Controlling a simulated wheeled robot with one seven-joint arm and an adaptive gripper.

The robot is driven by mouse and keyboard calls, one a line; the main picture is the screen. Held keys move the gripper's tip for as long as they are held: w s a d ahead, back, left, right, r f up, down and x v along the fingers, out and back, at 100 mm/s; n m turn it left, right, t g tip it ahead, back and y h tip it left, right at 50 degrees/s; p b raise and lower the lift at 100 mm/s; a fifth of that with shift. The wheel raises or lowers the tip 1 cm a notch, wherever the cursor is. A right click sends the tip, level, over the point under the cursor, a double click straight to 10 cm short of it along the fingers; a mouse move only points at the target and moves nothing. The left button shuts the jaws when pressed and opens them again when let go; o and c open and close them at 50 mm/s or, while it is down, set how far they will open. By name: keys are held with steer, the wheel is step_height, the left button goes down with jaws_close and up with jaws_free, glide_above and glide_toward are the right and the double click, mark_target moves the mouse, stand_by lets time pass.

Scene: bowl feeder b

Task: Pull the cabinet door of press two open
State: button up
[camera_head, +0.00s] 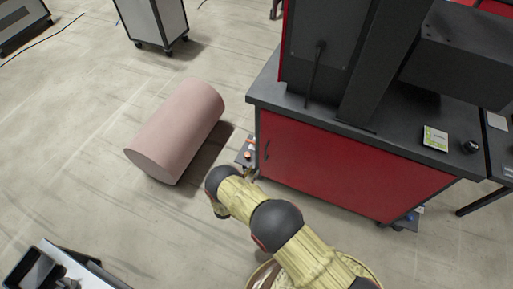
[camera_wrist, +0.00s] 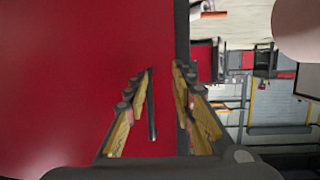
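The red cabinet door (camera_head: 350,168) is on the front of a dark-topped press cabinet in the head view and looks closed. Its dark handle (camera_head: 266,150) is near the door's left edge. My gripper (camera_head: 248,172) is by that left edge, small and partly hidden by my arm. In the wrist view the red door (camera_wrist: 80,70) fills the left half. The thin dark handle (camera_wrist: 151,115) shows between the fingers of my gripper (camera_wrist: 164,72), closer to the left finger. The fingers are apart; I cannot tell whether they touch the handle.
The dark cabinet top (camera_head: 400,140) carries a press column, a small yellow-green box (camera_head: 435,138) and a black round item (camera_head: 471,146). A pink cylinder (camera_head: 177,130) lies on the floor to the left. Floor in front of the door is mostly clear.

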mark_target(265, 153)
step_height(265, 153, up, 8)
steer(key=d+m+t+h, duration=0.1)
steer(key=d+t+h, duration=0.1)
steer(key=h, duration=0.1)
steer(key=shift+a+b+x, duration=0.1)
steer(key=shift+b+x, duration=0.5)
steer(key=shift+x, duration=1.45)
steer(key=shift+a+b+x, duration=0.15)
steer(key=shift+b+x, duration=0.45)
steer(key=shift+x, duration=1.5)
steer(key=shift+w+r, duration=0.15)
steer(key=shift+c, duration=1.1)
steer(key=c, duration=0.4)
jaws_close()
